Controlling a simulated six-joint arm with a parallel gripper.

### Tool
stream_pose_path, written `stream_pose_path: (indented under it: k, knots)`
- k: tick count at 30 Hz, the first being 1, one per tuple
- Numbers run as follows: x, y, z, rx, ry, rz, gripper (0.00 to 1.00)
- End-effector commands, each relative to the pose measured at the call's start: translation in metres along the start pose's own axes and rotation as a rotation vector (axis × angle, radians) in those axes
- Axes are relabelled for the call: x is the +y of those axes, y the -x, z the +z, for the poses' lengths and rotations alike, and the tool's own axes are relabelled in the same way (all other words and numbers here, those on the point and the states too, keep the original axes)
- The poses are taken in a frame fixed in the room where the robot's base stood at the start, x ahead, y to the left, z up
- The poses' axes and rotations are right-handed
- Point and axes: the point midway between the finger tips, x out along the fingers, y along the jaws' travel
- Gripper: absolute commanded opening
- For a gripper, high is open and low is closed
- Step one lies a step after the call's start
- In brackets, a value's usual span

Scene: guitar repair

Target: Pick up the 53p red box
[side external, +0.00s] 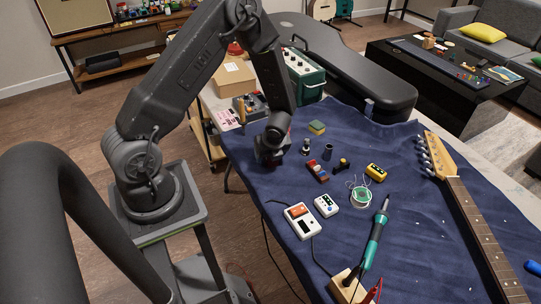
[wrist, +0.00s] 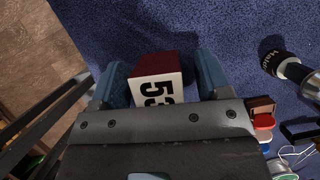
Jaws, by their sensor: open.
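The red box (wrist: 156,66) is in the wrist view, between the two blue fingers of my gripper (wrist: 160,75). Its near face is white with "53" in black, and part of the marking below is hidden by the gripper body. The fingers are open, one on each side of the box, with a visible gap at the right finger. In the side view my gripper (side external: 271,158) is low over the left edge of the blue cloth, and only a little dark red shows beneath it.
The blue cloth (side external: 250,137) covers the table. The table's left edge is close to my gripper.

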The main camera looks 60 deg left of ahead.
Motion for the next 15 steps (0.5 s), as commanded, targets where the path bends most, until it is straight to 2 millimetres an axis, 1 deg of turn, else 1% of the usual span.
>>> stream_pose_path:
  k: [2,15]
  knots:
    - [0.0000,0.0003,0.0000,0.000,0.000,0.000,0.69]
    - [0.0001,0.0006,-0.0001,0.000,0.000,0.000,0.27]
